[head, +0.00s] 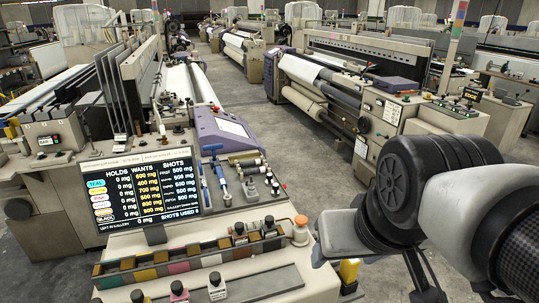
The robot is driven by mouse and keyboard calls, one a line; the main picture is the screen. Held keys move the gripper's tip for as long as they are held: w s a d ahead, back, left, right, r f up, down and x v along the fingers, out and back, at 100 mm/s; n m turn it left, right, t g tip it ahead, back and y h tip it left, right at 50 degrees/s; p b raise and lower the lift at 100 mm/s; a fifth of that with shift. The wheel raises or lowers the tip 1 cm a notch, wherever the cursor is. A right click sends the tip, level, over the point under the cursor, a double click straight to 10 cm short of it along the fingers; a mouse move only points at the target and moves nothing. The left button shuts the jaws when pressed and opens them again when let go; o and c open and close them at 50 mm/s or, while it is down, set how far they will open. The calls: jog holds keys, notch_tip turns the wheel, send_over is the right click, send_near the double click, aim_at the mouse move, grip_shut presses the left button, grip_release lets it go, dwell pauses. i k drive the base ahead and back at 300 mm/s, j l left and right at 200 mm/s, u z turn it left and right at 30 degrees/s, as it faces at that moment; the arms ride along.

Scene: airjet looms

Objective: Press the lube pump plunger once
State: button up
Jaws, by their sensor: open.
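The beige machine console (262,286) stands in front of me. A small beige pump-like body with an orange knob (300,220) stands upright at its right edge. It looks like the lube pump with its plunger, though no label on it can be read. My arm comes in from the right, and the grey end part, which I take as my gripper (338,240), is just right of and slightly below the orange knob in the picture. They look apart, but depth is hard to judge. The fingers are not clearly visible.
A screen (140,190) with rows of readings stands at the console's left. A row of coloured bins (190,260) and several small dark-capped bottles (217,286) are at the front. A purple housing (222,132) and hand tools lie behind. Looms fill the background; grey floor shows between them.

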aim_at(301, 221)
jog(key=l+u, duration=0.5)
jog(key=l, duration=0.35)
jog(key=i+l, duration=0.3)
jog(key=l, duration=0.2)
